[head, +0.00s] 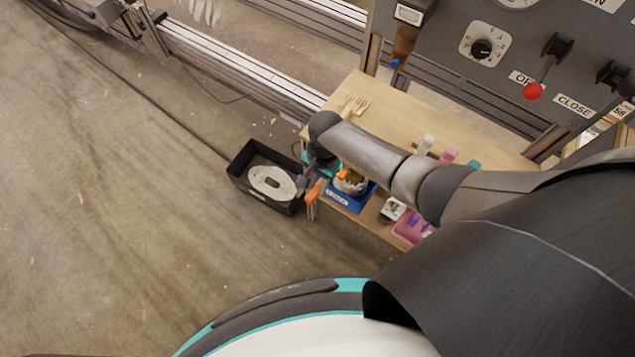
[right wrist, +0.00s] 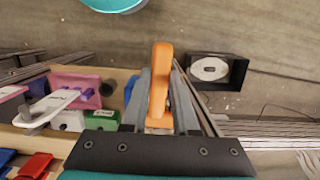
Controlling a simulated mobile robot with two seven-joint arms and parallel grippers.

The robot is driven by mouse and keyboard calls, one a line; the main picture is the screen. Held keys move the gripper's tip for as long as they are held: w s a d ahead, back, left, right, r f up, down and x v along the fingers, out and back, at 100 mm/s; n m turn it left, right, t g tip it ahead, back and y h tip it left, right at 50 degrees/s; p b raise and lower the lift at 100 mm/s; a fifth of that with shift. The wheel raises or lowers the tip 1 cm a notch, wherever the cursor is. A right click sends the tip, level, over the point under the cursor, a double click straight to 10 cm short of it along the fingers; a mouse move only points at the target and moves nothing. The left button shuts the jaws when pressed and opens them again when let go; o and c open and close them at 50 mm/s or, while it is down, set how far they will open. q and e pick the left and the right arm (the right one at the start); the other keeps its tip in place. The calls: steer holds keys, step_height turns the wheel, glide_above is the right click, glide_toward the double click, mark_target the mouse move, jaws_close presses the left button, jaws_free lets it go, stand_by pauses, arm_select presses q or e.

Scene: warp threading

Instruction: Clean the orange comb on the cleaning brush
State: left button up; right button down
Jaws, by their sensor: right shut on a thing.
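My right gripper (head: 311,180) is shut on the orange comb (head: 315,191), beside the table's left front corner. In the right wrist view the orange comb (right wrist: 160,75) stands out between the two grey fingers of the right gripper (right wrist: 161,95). Its teeth cannot be made out. A blue base (head: 346,198) with a label and a brownish, bristly-looking top sits on the table just right of the gripper. It may be the cleaning brush, but I cannot tell for sure. The comb looks apart from it. My left gripper is not in view.
The wooden table (head: 385,95) holds a pale fork-like piece (head: 355,105), a pink box (head: 410,228) and small coloured items. A black bin (head: 240,163) with a white disc stands on the floor at left. A control panel (head: 450,60) rises behind.

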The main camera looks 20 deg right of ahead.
steer(key=shift+r, duration=0.55)
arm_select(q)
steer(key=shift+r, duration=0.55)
arm_select(e)
steer(key=shift+f, duration=0.15)
arm_select(q)
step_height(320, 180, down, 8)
steer(key=b, duration=0.7)
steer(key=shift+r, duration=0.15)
arm_select(e)
step_height(320, 180, down, 10)
steer(key=shift+d, duration=0.15)
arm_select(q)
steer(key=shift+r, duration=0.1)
arm_select(e)
steer(key=r+p, duration=0.7)
steer(key=shift+a, duration=0.2)
step_height(320, 180, up, 3)
steer(key=p, duration=0.3)
steer(key=shift+d+r+p, duration=0.1)
steer(key=shift+r+p, duration=0.05)
steer(key=shift+p, duration=0.25)
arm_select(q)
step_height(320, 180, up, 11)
